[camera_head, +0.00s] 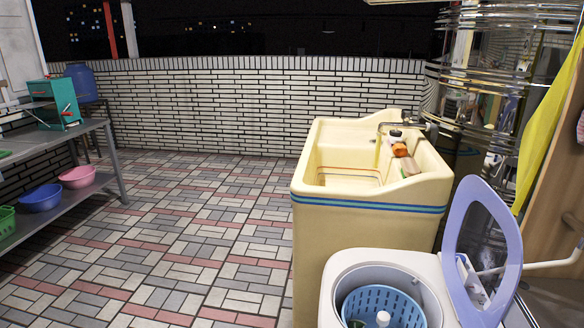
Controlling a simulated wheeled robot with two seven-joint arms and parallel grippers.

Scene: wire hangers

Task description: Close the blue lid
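The blue lid (457,225) is a periwinkle-blue ring-shaped frame with a see-through middle. It stands raised, roughly upright, at the right side of the white washing machine (340,268) at the bottom right of the head view. The machine's round opening is uncovered and shows a blue perforated basket (402,302) with a white post in its middle. Something dark green lies low in the basket, partly cut off by the picture's edge. Neither of my grippers is in view.
A cream sink (330,222) with a tap stands just behind the machine. A grey metal shelf (70,137) with basins is at the left. A yellow cloth (548,115) hangs at the right near a wooden panel. The tiled floor (170,235) between is clear.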

